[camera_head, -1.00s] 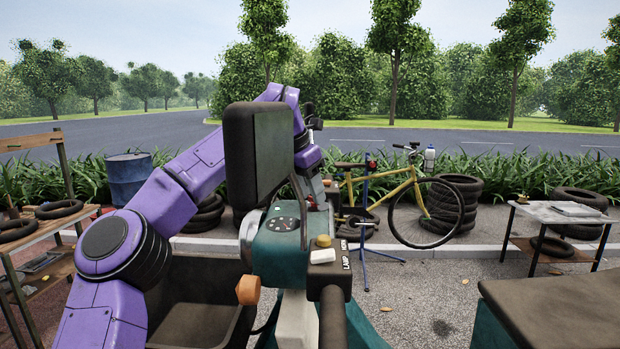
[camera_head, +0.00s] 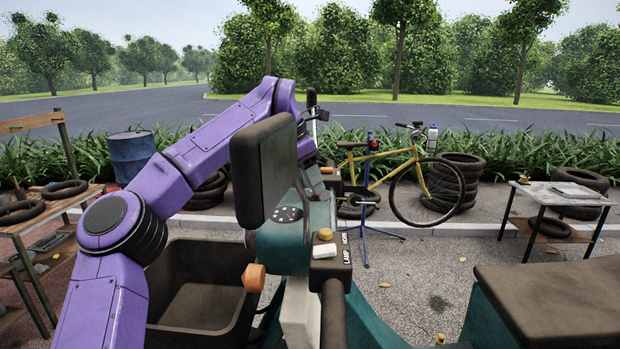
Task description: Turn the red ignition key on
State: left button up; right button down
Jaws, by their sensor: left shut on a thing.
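The red ignition key is not clearly visible; the dark mirror and my gripper cover that area. My left arm reaches in from the left and passes behind the mirror. My left gripper (camera_head: 313,181) points down at the cart just right of the mirror. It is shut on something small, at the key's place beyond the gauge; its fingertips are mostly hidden. My right gripper is not in view.
The large dark mirror (camera_head: 264,172) stands close in front of my left forearm. A switch block (camera_head: 329,258) with a yellow button and white switch sits near the dark handlebar grip.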

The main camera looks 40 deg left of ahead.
pick_arm(q)
jog(key=shift+d+f, duration=0.1)
jog(key=shift+f, duration=0.05)
jog(key=o, duration=1.1)
jog(key=shift+w, duration=0.1)
jog(key=shift+c, duration=0.2)
jog(key=shift+w+d+f, duration=0.1)
jog(key=shift+w, duration=0.25)
jog(key=shift+s+r, duration=0.2)
jog(key=shift+r, duration=0.1)
jog(key=p+v, duration=0.1)
jog(key=v, duration=0.9)
jog(key=shift+w, duration=0.25)
